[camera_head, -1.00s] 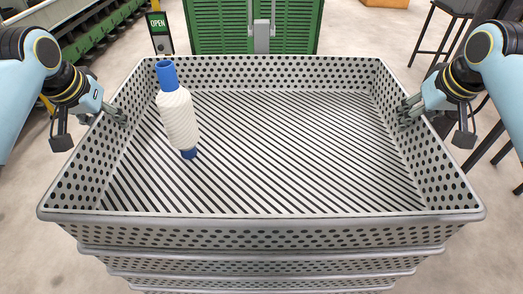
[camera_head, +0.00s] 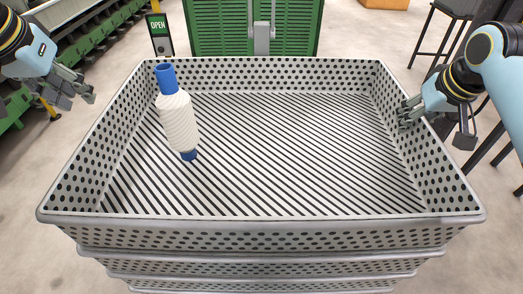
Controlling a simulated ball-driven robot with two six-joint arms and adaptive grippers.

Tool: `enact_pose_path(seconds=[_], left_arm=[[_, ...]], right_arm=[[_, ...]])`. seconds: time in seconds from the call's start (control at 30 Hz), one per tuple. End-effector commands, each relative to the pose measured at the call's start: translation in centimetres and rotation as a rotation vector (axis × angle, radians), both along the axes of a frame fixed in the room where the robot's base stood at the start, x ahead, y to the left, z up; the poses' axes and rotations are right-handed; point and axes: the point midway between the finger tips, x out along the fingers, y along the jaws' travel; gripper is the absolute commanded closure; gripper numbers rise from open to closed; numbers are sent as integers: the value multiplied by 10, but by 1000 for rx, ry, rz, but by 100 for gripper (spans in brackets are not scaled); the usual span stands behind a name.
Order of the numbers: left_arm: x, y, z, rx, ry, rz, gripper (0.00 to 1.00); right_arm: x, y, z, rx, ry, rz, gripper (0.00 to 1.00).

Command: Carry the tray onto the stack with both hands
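A perforated grey metal tray (camera_head: 262,223) fills the middle of the head view, level on top of a stack of similar trays (camera_head: 262,257).
A green cabinet (camera_head: 222,28) stands behind the tray, with an OPEN sign post (camera_head: 158,32) beside it. A green machine (camera_head: 75,30) is at the left and a dark stool (camera_head: 436,35) at the back right. Concrete floor (camera_head: 40,258) is clear in front left.

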Motion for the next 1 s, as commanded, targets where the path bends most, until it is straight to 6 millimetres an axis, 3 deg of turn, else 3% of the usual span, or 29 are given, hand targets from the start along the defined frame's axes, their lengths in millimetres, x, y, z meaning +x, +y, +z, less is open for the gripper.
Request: enact_pose_path(seconds=[0.17,0.4,0.6,1.0], left_arm=[[-1,0,2,0,2,0,70],[-1,0,2,-1,1,0,70],[-1,0,2,-1,1,0,70],[-1,0,1,-1,1,0,70]], right_arm=[[-9,0,21,-1,-5,0,70],[-32,-1,70,-2,-5,0,70],[-46,-1,98,-2,-3,0,70],[-51,0,107,0,0,0,70]])
